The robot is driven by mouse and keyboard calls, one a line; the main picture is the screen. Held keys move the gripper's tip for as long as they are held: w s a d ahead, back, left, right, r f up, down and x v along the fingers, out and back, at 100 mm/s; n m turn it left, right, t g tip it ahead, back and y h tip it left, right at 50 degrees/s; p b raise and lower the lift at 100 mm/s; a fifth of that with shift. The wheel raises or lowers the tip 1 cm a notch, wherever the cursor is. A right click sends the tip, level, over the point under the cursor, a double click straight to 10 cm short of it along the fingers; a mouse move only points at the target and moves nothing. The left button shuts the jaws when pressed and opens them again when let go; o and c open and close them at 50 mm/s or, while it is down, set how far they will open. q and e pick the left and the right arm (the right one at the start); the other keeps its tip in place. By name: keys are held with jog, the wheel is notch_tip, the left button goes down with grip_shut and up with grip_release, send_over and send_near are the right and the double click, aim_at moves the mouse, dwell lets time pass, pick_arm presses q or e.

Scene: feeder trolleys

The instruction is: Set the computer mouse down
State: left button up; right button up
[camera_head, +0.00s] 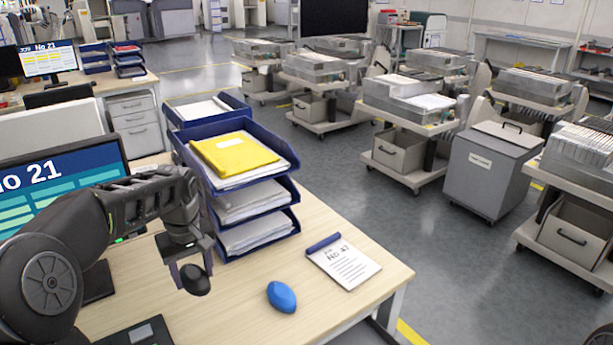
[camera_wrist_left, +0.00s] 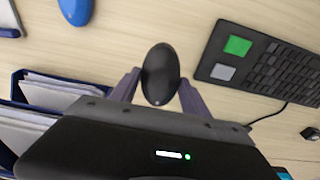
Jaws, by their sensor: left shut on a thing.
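A black computer mouse (camera_head: 195,281) is held between the fingers of my left gripper (camera_head: 190,273) in the head view. The mouse also shows in the left wrist view (camera_wrist_left: 160,74), with a finger on each side of it. It appears to hang a little above the light wooden desk (camera_head: 240,318), between the paper trays and the keyboard. My left gripper is shut on it. A second, blue mouse (camera_head: 282,296) lies on the desk to the right of the gripper and also shows in the left wrist view (camera_wrist_left: 76,8). My right gripper is not in view.
Blue stacked trays (camera_head: 238,160) with papers stand behind the gripper. A clipboard sheet (camera_head: 344,262) lies right of the blue mouse. A black keyboard (camera_wrist_left: 262,62) and a monitor (camera_head: 62,190) are on the left. Bare desk lies around the blue mouse.

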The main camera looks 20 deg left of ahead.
pick_arm(q)
jog(key=shift+w+m, duration=0.2)
jog(key=shift+m, duration=0.2)
jog(key=shift+w+d+f+m, duration=0.15)
jog(key=shift+d+f+m, duration=0.05)
jog(key=shift+f+m, duration=0.2)
jog(key=w+d+f+m+p, duration=0.1)
jog(key=d+m, duration=0.3)
jog(key=d, duration=0.6)
jog(key=w+d+f+m+h+p, duration=0.1)
jog(key=d+m, duration=0.3)
jog(key=d, duration=0.7)
jog(key=shift+w+d+f+m+t+p, duration=0.15)
jog(key=shift+w+f+m+t+p, duration=0.2)
jog(key=shift+p, duration=0.25)
jog(key=shift+r, duration=0.1)
